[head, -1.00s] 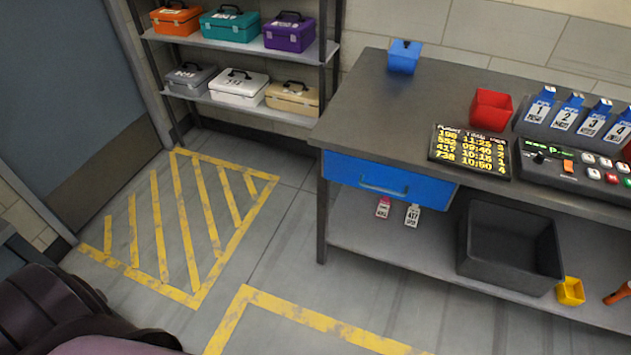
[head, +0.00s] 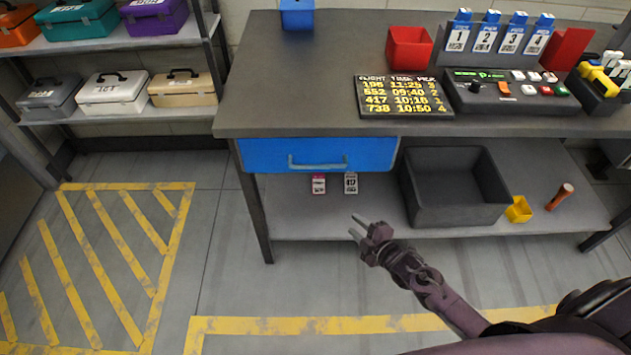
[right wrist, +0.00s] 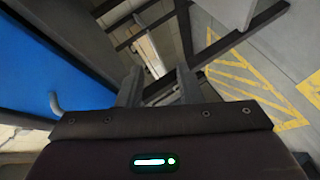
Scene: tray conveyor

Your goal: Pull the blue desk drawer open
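The blue desk drawer (head: 264,155) sits under the left part of the desk top, its front flush with the desk. Its light blue bar handle (head: 317,163) runs across the middle of the front. My right gripper (head: 355,226) is in front of and below the drawer, apart from the handle, with its two fingers spread and nothing between them. In the right wrist view the open fingers (right wrist: 158,88) show at the centre, with the blue drawer front (right wrist: 60,65) and one end of the handle (right wrist: 56,104) to the left. My left gripper is not in view.
The grey desk top (head: 300,80) carries a flight board (head: 404,97), a red bin (head: 408,48) and a button console (head: 510,92). On the lower shelf are two tags, a dark bin (head: 455,188) and a yellow cup (head: 519,210). The floor before the drawer is clear.

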